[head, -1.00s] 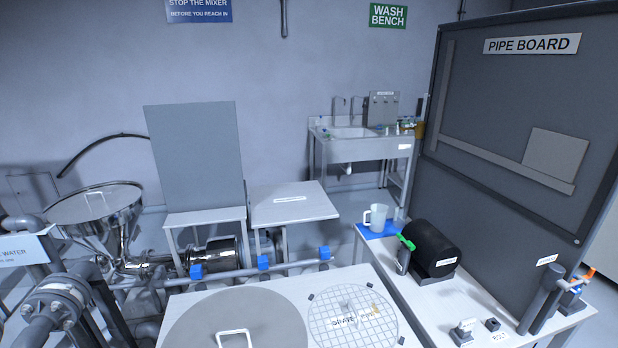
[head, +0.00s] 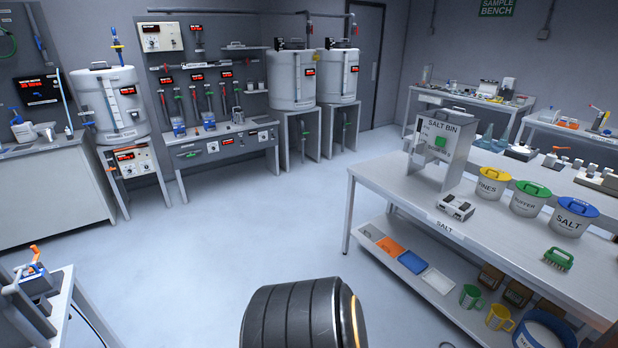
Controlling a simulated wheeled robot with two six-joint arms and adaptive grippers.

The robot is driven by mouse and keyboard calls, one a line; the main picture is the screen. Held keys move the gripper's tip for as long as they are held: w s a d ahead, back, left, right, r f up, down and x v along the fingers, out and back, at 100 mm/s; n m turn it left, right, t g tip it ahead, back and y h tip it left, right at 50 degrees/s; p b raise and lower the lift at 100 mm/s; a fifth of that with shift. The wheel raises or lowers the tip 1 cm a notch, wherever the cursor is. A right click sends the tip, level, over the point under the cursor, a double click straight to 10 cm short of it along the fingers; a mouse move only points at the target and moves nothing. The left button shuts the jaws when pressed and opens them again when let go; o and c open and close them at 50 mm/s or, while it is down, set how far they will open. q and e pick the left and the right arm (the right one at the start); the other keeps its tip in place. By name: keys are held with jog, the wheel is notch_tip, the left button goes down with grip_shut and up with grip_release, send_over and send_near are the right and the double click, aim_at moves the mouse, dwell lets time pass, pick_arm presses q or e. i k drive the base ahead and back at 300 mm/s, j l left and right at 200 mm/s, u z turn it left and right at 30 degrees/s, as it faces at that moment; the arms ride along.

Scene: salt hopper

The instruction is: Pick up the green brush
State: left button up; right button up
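The green brush (head: 559,258) lies on the white table (head: 470,232) at the right of the head view. It has a green back with bristles below it. It sits near the table's front edge, in front of the bucket with the blue lid (head: 573,217). Neither of my grippers shows in the head view, so their state is hidden.
Buckets with yellow (head: 490,184) and green (head: 528,199) lids stand behind the brush. A salt bin (head: 440,145) and a small grey device (head: 456,207) are further left on the table. A lower shelf holds trays, mugs and boxes. Open floor (head: 240,230) lies left of the table.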

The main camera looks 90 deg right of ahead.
aim_at(566, 264)
jog(key=z, duration=4.6)
